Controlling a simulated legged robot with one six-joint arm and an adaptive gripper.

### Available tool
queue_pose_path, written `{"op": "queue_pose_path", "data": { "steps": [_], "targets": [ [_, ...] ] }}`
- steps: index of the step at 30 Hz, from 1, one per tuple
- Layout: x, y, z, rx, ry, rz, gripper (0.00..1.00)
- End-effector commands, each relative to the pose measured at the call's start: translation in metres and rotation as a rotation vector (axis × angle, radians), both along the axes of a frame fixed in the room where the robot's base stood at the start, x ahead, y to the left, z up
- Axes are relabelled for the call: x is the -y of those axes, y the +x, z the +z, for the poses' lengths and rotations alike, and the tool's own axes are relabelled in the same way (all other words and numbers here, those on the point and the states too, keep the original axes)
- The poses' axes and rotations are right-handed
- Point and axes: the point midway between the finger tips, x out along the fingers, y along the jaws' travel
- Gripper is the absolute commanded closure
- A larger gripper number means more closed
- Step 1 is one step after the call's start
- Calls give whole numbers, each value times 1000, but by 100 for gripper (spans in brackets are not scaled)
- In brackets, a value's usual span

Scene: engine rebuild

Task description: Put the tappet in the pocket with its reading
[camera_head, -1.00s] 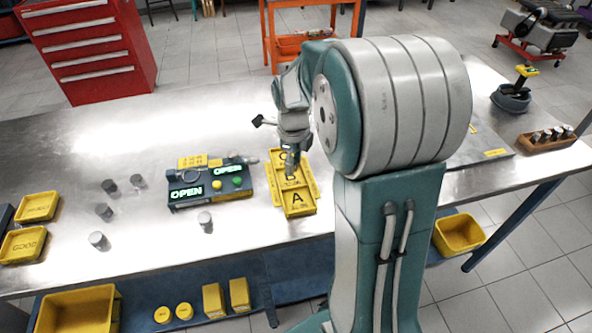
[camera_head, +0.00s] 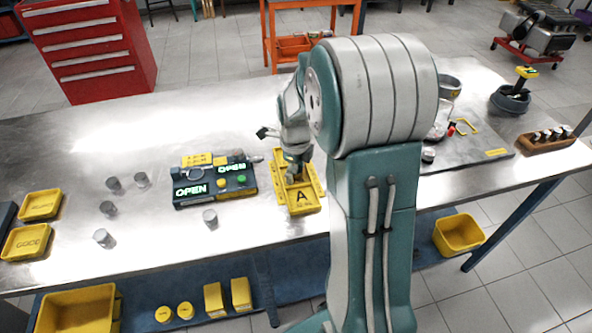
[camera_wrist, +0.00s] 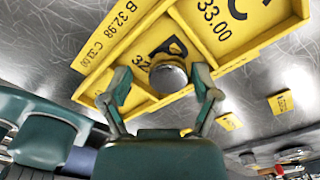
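The yellow pocket tray (camera_head: 307,208) lies on the bench, its A pocket nearest the front. In the wrist view the tray (camera_wrist: 268,48) shows the C 33.00 pocket at upper right. A round metal tappet (camera_wrist: 167,76) shows end-on over the middle pocket, partly covering its letter. My gripper (camera_wrist: 162,84) is open, one finger on each side of the tappet, with visible gaps. I cannot tell whether the tappet rests on the pocket floor. In the head view my gripper (camera_head: 294,172) is low over the tray behind pocket A, and hides the pockets there.
A gauge block (camera_head: 214,185) with two lit OPEN displays and buttons stands left of the tray. Several loose tappets (camera_head: 108,209) stand on the left bench, one (camera_head: 210,218) near the gauge. Yellow trays, one marked GOOD (camera_head: 27,242), lie far left. A wooden rack (camera_head: 546,140) stands far right.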

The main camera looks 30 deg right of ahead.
Motion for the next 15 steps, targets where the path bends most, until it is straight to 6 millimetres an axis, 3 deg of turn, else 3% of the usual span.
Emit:
{"op": "queue_pose_path", "data": {
  "steps": [15],
  "targets": [
    [0,-1,0,-3,1,-1,20]
  ]
}}
